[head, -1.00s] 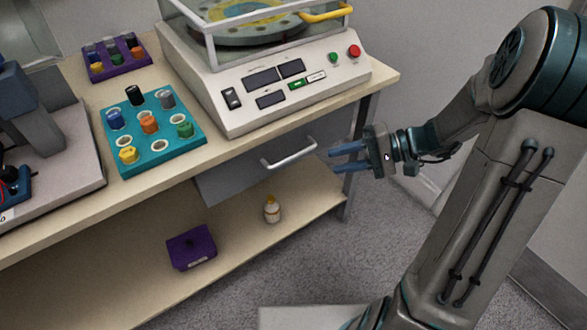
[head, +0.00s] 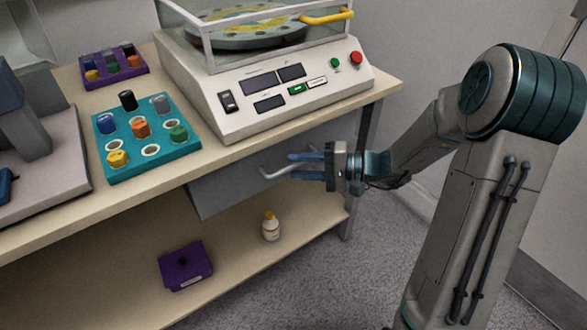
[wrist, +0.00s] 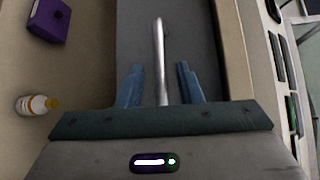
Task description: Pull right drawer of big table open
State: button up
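The right drawer (head: 225,190) of the big table (head: 60,228) is a grey box under the tabletop. Its front looks closed or nearly so; I cannot tell exactly. Its silver bar handle (head: 270,174) is partly hidden behind my gripper in the head view. My gripper (head: 298,165) is at the right part of the handle, its blue fingers pointing left. In the wrist view the handle (wrist: 158,50) runs between the two fingers of my gripper (wrist: 160,82), with a gap on each side. The gripper is open and holds nothing.
A shaker machine (head: 270,90) and a teal rack (head: 150,165) with vials stand on the tabletop. A white bottle (head: 270,228) and a purple box (head: 185,266) sit on the lower shelf (head: 235,258). A table leg (head: 362,150) stands behind my gripper.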

jog(key=shift+x, duration=1.05)
grip_shut()
jog(key=shift+d, duration=0.1)
jog(key=shift+s, duration=0.1)
